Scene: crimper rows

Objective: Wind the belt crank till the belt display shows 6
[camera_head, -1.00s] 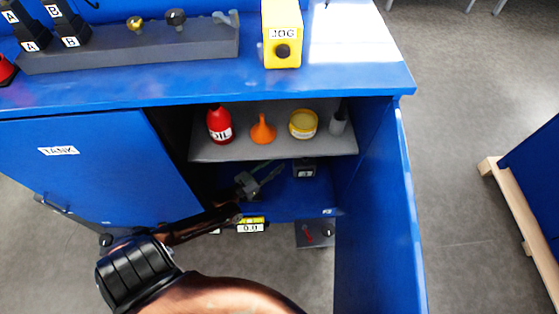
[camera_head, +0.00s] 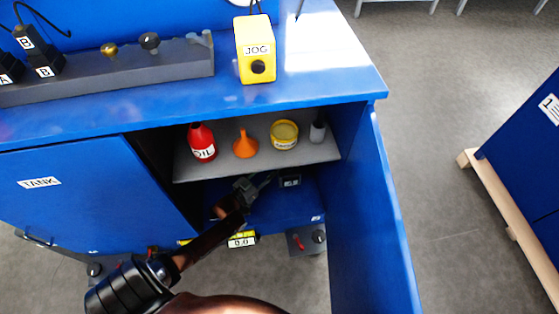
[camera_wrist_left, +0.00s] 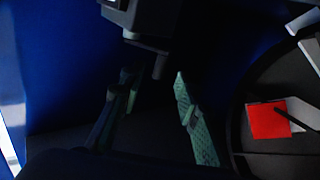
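My left gripper (camera_head: 264,181) reaches into the open cabinet below the shelf, close to a small dark box (camera_head: 290,181). In the left wrist view the left gripper (camera_wrist_left: 155,95) is open, its two greenish fingers apart with nothing between them. Just ahead of them a dark crank-like arm with a peg (camera_wrist_left: 160,66) hangs from a dark housing (camera_wrist_left: 138,14); I cannot confirm it is the belt crank. A display (camera_head: 241,242) under a yellow label on the cabinet's lower edge reads 0.0; the label is too small to read. My right gripper is not in view.
The shelf (camera_head: 225,170) above holds a red oil bottle (camera_head: 202,142), an orange funnel (camera_head: 245,146), a yellow tin (camera_head: 284,135) and a grey cup (camera_head: 318,131). The open door (camera_head: 365,220) bounds the right. A grey box (camera_head: 306,241) with a red lever sits low.

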